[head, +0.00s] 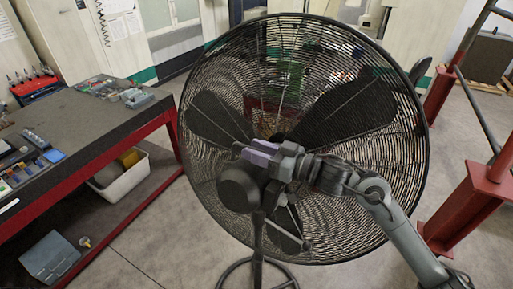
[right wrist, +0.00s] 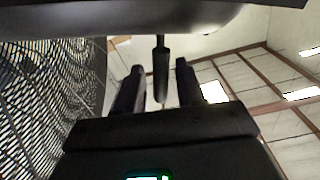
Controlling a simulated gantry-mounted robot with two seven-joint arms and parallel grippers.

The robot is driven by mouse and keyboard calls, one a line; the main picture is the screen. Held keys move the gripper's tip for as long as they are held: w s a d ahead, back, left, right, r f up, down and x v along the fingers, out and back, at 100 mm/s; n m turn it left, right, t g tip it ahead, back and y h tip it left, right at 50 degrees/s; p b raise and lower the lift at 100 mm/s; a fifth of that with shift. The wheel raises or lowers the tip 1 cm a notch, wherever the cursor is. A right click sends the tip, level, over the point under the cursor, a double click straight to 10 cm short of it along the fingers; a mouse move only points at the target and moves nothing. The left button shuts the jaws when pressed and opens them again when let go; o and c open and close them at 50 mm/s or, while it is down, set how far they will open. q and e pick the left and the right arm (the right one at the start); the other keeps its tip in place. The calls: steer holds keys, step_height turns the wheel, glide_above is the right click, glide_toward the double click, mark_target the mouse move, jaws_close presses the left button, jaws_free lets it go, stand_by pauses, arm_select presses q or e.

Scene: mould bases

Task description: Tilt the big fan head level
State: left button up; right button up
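The big black fan (head: 395,200) stands on a pole in the middle of the head view, seen from its motor side. Its round cage looks tilted. Its dark motor housing (head: 238,187) sits behind the cage centre. My right gripper (head: 262,150) is at the back of the fan head, close to the housing. In the right wrist view its two fingers (right wrist: 158,88) are apart, with a dark rod or knob (right wrist: 161,70) between them and gaps on both sides. The housing's grey underside (right wrist: 150,18) shows above. My left gripper is not in view.
A red-framed workbench (head: 95,135) with tools stands at the left, with a white bin (head: 120,172) underneath. A red metal stand (head: 480,190) is at the right. Cabinets line the back. Floor is clear between bench and fan.

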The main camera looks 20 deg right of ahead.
steer(key=shift+w+a, duration=0.1)
steer(key=shift+a, duration=0.05)
jaws_close()
stand_by(0.4)
